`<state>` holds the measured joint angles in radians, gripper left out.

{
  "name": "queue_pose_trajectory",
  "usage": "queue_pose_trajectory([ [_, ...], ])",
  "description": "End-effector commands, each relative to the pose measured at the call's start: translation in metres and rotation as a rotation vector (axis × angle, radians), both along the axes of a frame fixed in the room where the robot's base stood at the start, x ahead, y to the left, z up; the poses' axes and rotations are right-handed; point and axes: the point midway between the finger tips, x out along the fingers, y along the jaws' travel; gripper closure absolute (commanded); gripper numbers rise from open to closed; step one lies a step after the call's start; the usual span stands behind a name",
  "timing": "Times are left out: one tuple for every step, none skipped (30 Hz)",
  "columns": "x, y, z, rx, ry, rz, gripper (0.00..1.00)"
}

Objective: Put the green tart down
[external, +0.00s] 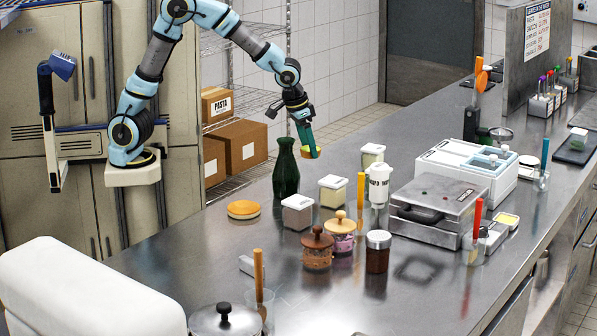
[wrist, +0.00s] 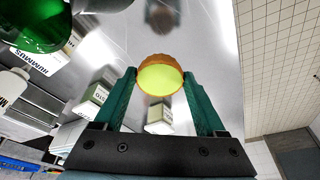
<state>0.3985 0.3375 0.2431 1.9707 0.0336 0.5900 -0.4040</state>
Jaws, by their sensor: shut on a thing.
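The green tart (wrist: 160,77) has a yellow-green top and a brown crust. In the wrist view it sits between the tips of my gripper's two green fingers (wrist: 161,82). In the external view the tart (external: 304,151) shows small at the fingertips. My gripper (external: 309,152) is shut on it and holds it above the far left edge of the steel counter (external: 350,143), just behind and right of the green bottle (external: 286,170). Part of the tart's rim is hidden by the fingers.
Lidded tubs (external: 333,191), a white squeeze bottle (external: 378,184) and jars (external: 317,248) crowd the counter's middle. An orange-topped round item (external: 243,209) lies at the left edge. A grey press (external: 437,210) stands to the right. Bare counter shows behind the bottle and in front of the jars.

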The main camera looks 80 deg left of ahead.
Motion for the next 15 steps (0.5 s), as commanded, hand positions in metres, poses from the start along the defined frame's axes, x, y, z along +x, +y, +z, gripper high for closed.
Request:
queue_pose_trajectory([
  [-0.001,0.000,-0.010,0.002,0.007,0.000,0.49],
  [0.000,0.000,-0.015,0.001,0.005,0.000,0.49],
  [-0.001,0.000,-0.022,0.001,0.005,-0.001,0.49],
  [-0.001,0.000,-0.026,0.001,0.005,-0.001,0.49],
  [-0.001,-0.001,-0.030,0.002,0.004,-0.001,0.49],
  [0.000,-0.001,-0.034,0.001,0.002,-0.002,0.49],
  [0.000,-0.001,-0.036,0.001,0.002,-0.002,0.49],
  [0.000,-0.001,-0.038,0.001,0.002,-0.002,0.49],
  [0.000,-0.001,-0.042,0.001,0.002,-0.002,0.49],
  [0.000,-0.001,-0.046,0.001,0.002,-0.002,0.49],
  [0.000,0.000,-0.050,0.002,0.004,-0.001,0.49],
  [-0.001,0.000,-0.056,0.003,0.005,-0.001,0.49],
  [-0.001,0.000,-0.060,0.003,0.005,-0.001,0.49],
  [0.000,0.000,-0.064,0.002,0.004,-0.001,0.49],
  [0.000,0.000,-0.069,0.002,0.004,-0.001,0.49],
])
